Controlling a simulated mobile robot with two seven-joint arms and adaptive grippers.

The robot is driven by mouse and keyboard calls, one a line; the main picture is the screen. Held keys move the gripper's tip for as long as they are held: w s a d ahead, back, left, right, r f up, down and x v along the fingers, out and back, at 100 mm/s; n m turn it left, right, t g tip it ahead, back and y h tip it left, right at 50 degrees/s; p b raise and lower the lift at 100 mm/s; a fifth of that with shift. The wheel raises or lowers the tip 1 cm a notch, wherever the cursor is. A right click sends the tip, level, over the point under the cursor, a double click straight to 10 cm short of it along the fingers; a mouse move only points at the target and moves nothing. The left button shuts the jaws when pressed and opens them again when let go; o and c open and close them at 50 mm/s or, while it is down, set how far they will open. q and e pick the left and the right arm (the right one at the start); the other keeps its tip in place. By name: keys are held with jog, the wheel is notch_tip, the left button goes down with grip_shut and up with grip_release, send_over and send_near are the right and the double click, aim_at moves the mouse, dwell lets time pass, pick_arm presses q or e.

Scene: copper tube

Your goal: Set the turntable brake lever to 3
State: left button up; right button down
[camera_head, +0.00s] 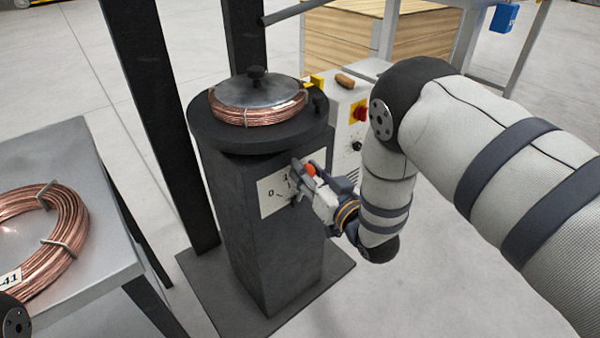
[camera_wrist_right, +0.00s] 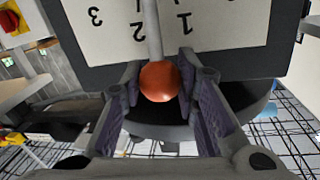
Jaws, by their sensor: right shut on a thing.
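The turntable brake lever ends in an orange-red knob (camera_head: 310,169) in front of the white scale plate (camera_head: 277,194) on the dark turntable pedestal. In the right wrist view the knob (camera_wrist_right: 159,81) sits between both fingers of my right gripper (camera_wrist_right: 160,92), which is shut on it. The lever's pale rod (camera_wrist_right: 153,30) crosses the scale between the 1 and the 2, closer to the 2. The 3 lies farther left in that upside-down view. In the head view my right gripper (camera_head: 309,180) hides part of the scale. My left gripper is not in view.
A copper coil (camera_head: 258,108) lies on the turntable (camera_head: 204,130) under a grey disc. A grey table (camera_head: 85,150) at left carries another copper coil (camera_head: 65,245).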

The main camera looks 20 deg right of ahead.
jog(key=d+m, duration=0.2)
jog(key=w+d+f+m, duration=0.1)
jog(key=d+m, duration=0.1)
jog(key=w+d+f+m+g, duration=0.1)
jog(key=d, duration=0.1)
jog(key=shift+d+m, duration=0.15)
jog(key=shift+m, duration=0.25)
pick_arm(q)
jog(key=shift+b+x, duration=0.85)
jog(key=shift+b, duration=0.05)
pick_arm(e)
jog(key=shift+w+d+f+m+y, duration=0.2)
jog(key=shift+w+d+f+m, duration=0.05)
jog(key=shift+d+f+m, duration=0.3)
jog(key=shift+w+d+f+m+y, duration=0.2)
jog(key=shift+d+f+m, duration=0.2)
jog(key=shift+d+m, duration=0.2)
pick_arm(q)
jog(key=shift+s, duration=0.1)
pick_arm(e)
jog(key=shift+g, duration=0.3)
jog(key=c, duration=1.2)
grip_release()
jog(key=v, duration=1.2)
jog(key=shift+f, duration=0.1)
